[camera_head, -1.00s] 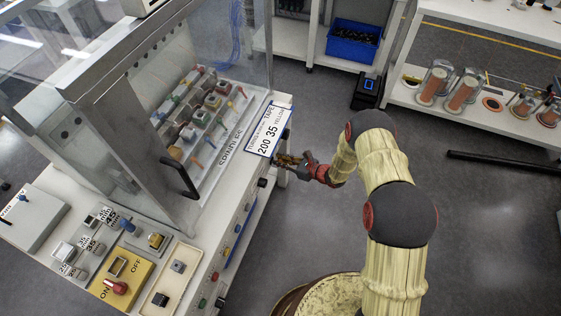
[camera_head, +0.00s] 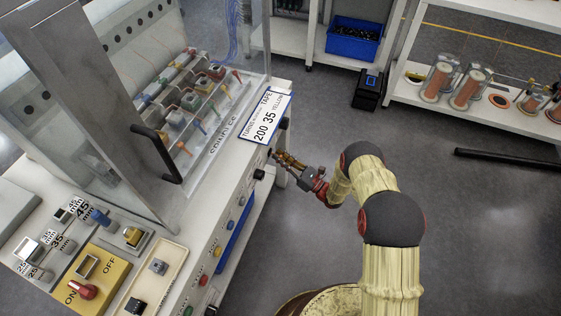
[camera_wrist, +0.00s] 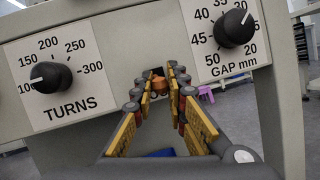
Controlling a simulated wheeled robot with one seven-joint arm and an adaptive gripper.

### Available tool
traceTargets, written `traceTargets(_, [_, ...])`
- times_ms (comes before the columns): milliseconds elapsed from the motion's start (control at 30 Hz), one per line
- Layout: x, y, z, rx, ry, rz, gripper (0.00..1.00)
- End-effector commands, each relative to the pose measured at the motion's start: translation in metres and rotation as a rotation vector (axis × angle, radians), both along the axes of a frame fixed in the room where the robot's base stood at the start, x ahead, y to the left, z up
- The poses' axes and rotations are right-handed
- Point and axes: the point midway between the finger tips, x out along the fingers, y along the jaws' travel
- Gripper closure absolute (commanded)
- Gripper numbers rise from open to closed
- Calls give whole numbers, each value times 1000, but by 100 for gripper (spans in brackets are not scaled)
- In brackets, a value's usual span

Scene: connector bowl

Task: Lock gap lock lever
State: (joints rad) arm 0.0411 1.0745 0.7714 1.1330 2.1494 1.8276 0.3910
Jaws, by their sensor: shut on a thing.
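The gap lock lever (camera_wrist: 158,82) is a small copper-coloured piece on a dark mount, between the TURNS and GAP dials in the wrist view. My gripper (camera_wrist: 160,88) has its yellow-padded fingers converging on it, shut on it. In the head view, my gripper (camera_head: 277,157) is at the front panel below the sign. The lever is too small and covered there to make out its position. The black GAP knob (camera_wrist: 235,28) is up and right of the fingers, its white mark near 25. The TURNS knob (camera_wrist: 50,77) is at left, its mark near 100.
The grey-white machine has a clear guard with a black handle (camera_head: 158,153). A sign (camera_head: 265,115) reads 200, 35 and YELLOW. A yellow ON/OFF switch (camera_head: 88,267) is on the near tabletop. A blue bin (camera_head: 354,39) stands on a back shelf. Open floor lies right of my arm.

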Motion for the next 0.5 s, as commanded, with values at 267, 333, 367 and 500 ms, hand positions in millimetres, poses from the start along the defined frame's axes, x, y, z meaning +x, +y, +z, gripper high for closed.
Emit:
traceTargets(267, [1, 1, -8, 126, -45, -5, 100])
traceTargets(333, [1, 1, -9, 152, -53, -4, 100])
traceTargets(367, [1, 1, -9, 163, -58, -5, 100])
traceTargets(500, [1, 2, -11, 207, -74, -5, 100])
